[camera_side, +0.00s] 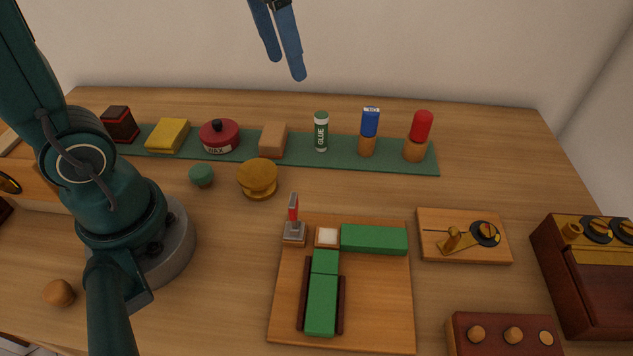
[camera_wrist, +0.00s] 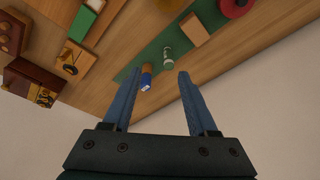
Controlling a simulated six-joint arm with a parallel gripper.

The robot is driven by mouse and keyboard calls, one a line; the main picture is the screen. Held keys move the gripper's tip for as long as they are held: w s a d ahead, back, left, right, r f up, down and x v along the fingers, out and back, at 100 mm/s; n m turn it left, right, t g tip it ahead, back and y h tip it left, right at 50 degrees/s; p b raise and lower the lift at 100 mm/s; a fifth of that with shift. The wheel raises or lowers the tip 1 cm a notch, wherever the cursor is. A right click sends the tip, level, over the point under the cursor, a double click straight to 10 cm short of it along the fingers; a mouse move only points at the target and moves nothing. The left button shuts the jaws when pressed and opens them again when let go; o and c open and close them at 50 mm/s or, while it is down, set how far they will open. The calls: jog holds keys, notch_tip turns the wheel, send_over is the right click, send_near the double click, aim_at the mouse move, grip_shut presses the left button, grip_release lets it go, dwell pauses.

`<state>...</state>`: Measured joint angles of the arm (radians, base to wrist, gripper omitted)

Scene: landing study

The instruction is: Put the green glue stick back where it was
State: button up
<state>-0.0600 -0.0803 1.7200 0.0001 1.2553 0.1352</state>
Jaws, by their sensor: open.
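In the wrist view the glue stick (camera_wrist: 167,56) shows small, just beyond my fingertips. My gripper (camera_side: 287,69) is open and empty, high above the mat near the back wall in the side view. Its two blue fingers are spread apart, also in the wrist view (camera_wrist: 159,71). It is clear of the glue stick.
Along the mat stand a dark box (camera_side: 120,124), yellow sponge (camera_side: 168,136), red WAX tin (camera_side: 219,137), tan block (camera_side: 272,140), blue-and-orange stick (camera_side: 369,131) and red-and-orange stick (camera_side: 418,136). A wooden board (camera_side: 380,300) with green blocks lies in front.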

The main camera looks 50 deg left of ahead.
jog(key=s+d+f+t, duration=0.1)
jog(key=s+f+t, duration=0.1)
jog(key=s+f, duration=0.3)
jog(key=s, duration=0.4)
jog(key=shift+s+d+n+t, duration=0.3)
jog(key=shift+n+t, duration=0.1)
